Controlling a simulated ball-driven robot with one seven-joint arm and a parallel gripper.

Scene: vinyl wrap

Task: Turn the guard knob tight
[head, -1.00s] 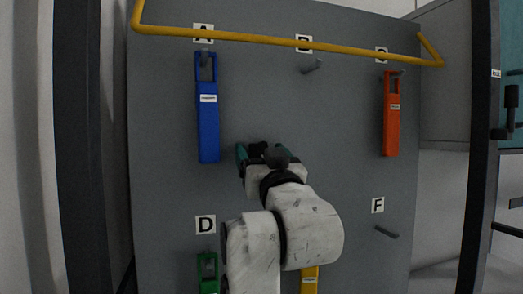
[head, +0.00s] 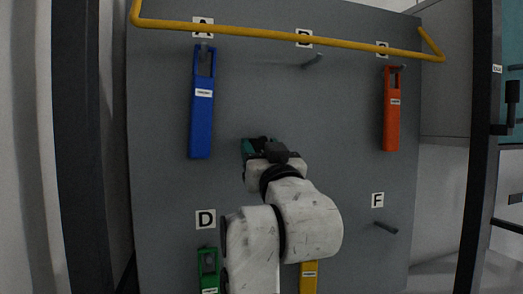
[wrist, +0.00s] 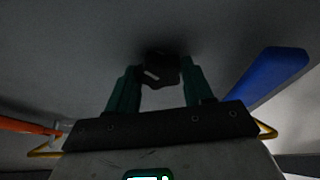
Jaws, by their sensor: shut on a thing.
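The guard knob (wrist: 162,69) is a dark, faceted knob with a small pale mark, on the grey panel in the wrist view. My gripper (wrist: 160,78) has its green fingers on either side of the knob and is shut on it. In the head view my gripper (head: 262,148) is at the middle of the panel, between the blue and orange tags. There my wrist and arm largely hide the knob, and I cannot tell how tight it is.
The grey panel (head: 350,130) carries a blue tag (head: 202,110), an orange tag (head: 391,115), a green tag (head: 208,268) and a yellow tag (head: 309,275). Pegs B (head: 313,61) and F (head: 385,228) are bare. A yellow rail (head: 270,36) crosses the top.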

